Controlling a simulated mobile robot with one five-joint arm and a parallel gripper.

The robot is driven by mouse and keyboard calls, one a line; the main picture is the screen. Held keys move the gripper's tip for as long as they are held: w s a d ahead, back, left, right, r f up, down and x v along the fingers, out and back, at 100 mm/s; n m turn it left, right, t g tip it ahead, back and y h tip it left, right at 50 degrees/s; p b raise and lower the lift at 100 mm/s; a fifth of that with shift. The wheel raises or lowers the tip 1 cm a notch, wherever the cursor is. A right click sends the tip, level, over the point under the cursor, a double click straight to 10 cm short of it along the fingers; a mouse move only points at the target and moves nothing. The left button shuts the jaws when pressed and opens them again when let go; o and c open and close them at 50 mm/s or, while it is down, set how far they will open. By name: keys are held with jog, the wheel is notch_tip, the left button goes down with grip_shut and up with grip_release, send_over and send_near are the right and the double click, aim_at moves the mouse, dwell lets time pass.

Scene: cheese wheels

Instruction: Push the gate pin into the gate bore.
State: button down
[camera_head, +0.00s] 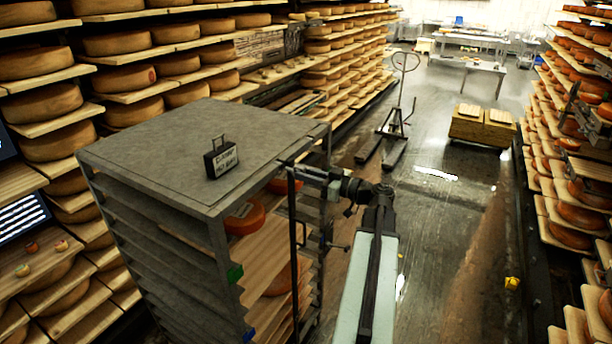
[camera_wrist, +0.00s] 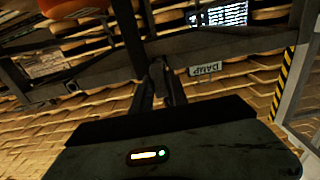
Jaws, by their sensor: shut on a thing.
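My gripper (camera_wrist: 158,74) reaches a dark horizontal bar in the wrist view. Its two fingers close in toward each other on a small dark piece at the bar, which looks like the gate pin, though it is too dark to make out clearly. In the head view my gripper (camera_head: 292,166) is at the upper right side of the grey rack (camera_head: 205,150), beside a dark upright gate bar (camera_head: 292,240). I cannot pick out the gate bore; the fingers and the dark bar hide that spot. I cannot tell how far the pin sits in.
A sign (camera_head: 221,160) stands on the rack top. An orange cheese wheel (camera_head: 245,217) lies inside the rack. Full cheese shelves line both sides. A pallet jack (camera_head: 393,120) and a wooden crate (camera_head: 482,130) stand in the aisle. A small label (camera_wrist: 205,69) is beside the fingers.

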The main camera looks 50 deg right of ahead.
jog(key=shift+x, duration=2.05)
jog(key=c, duration=1.2)
grip_release()
jog(key=shift+c, duration=0.2)
jog(key=shift+s, duration=0.15)
jog(key=v, duration=0.7)
jog(key=shift+s, duration=0.3)
jog(key=shift+o, duration=0.2)
jog(key=shift+d, duration=0.15)
